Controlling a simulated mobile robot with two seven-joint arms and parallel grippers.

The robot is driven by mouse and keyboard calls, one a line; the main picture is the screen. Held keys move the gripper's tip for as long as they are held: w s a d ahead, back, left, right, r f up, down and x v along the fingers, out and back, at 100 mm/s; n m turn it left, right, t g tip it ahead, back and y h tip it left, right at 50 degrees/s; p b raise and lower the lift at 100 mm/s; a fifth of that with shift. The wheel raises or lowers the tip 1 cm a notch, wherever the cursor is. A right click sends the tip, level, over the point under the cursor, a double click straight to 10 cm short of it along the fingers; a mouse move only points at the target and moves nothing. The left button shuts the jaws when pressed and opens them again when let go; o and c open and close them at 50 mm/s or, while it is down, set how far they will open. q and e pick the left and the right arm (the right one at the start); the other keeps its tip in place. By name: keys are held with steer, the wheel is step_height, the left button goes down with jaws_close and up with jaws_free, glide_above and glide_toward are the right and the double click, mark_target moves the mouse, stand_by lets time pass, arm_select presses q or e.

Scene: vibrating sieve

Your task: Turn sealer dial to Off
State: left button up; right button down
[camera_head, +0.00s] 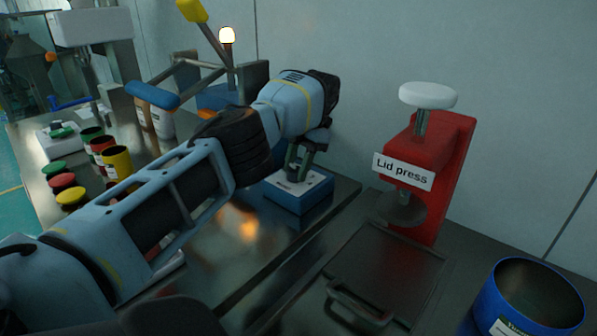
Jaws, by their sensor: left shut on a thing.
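A small blue box with a white top panel (319,187) stands near the right edge of the metal table; it looks like the sealer's dial box. My left arm reaches in from the left across the table. My left gripper (298,172) points down onto the top of this box and is shut on the dial there. The dial is mostly hidden by the fingers, so its setting cannot be read. My right gripper is not in view.
A red lid press (452,165) with a white knob stands right of the box. A dark plate with a handle (358,308) lies before it. A blue can (497,298) is at lower right. Green, red and yellow cans and lids (70,196) stand at left.

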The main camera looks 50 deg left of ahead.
arm_select(q)
steer(key=shift+f, duration=0.1)
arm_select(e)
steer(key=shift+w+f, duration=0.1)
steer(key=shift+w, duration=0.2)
arm_select(q)
steer(key=o, duration=1)
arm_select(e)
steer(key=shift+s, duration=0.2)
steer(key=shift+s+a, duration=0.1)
